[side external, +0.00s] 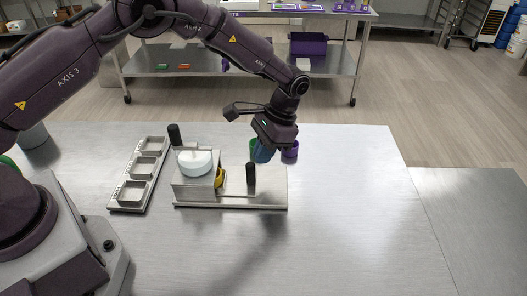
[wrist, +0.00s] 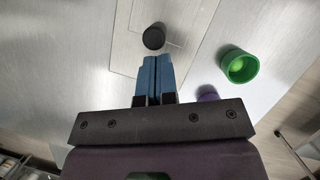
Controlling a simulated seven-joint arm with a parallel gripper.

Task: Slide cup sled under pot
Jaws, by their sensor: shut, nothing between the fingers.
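The white pot (side external: 195,162) sits in the top of a metal block on a flat base plate (side external: 230,205). A yellow cup-like thing (side external: 219,178) shows at the block's right side, partly hidden by it. Right of it a black upright handle (side external: 251,174) rises from the plate, apparently the sled's; a round black knob, likely its top, shows in the wrist view (wrist: 154,37). My gripper (side external: 262,156) has blue fingers, shut and empty, just above and behind the handle in the side view. In the wrist view the fingertips (wrist: 156,58) point toward the knob, apart from it.
A green cup (wrist: 240,66) and a purple cup (side external: 291,149) stand behind the plate. A three-pocket metal tray (side external: 128,195) lies left of the block. Another black handle (side external: 174,134) rises behind the block. The table's right and front are clear.

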